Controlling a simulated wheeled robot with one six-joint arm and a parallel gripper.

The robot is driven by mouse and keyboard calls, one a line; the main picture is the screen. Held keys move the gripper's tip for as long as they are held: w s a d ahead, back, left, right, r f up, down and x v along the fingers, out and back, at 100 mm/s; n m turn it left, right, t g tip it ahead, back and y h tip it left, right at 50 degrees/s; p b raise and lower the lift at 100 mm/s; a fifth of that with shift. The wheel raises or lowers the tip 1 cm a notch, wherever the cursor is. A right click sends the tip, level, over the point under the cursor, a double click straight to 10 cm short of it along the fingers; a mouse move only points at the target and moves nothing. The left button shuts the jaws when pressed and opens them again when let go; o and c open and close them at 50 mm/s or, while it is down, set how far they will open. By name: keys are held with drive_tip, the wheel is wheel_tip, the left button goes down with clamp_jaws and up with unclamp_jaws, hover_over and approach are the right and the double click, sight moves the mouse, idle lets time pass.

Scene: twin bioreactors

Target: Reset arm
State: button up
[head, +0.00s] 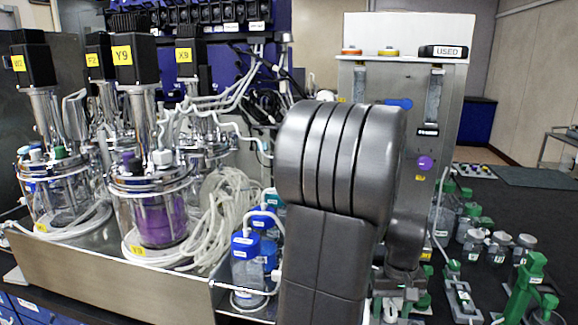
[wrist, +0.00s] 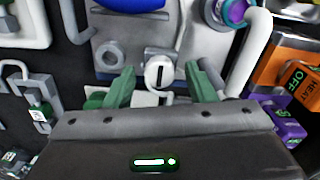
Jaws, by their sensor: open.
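My gripper (wrist: 158,88) shows in the wrist view with its two green fingers apart. It is open, and I see nothing held firmly between the fingers. A white round part with a dark slot (wrist: 159,73) lies beyond the gap between the fingertips; I cannot tell whether it touches them. In the head view my dark grey arm (head: 335,190) stands folded in the middle foreground and hides part of the bench behind it. My gripper's fingers are not clear in the head view.
Glass bioreactor vessels, one marked Y9 (head: 150,200), stand in a metal tray (head: 110,287) at left, with white tubing (head: 222,215). A metal panel (head: 365,90) stands behind my arm. Blue-capped bottles (head: 245,250) stand left of my arm. Small jars (head: 475,243) and green-handled items (head: 527,280) stand at right.

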drive_tip(key=n+b, duration=0.1)
drive_tip(key=n, duration=0.4)
drive_tip(key=shift+n+b, duration=0.45)
drive_tip(key=shift+n, duration=0.45)
drive_tip(key=shift+r, duration=0.1)
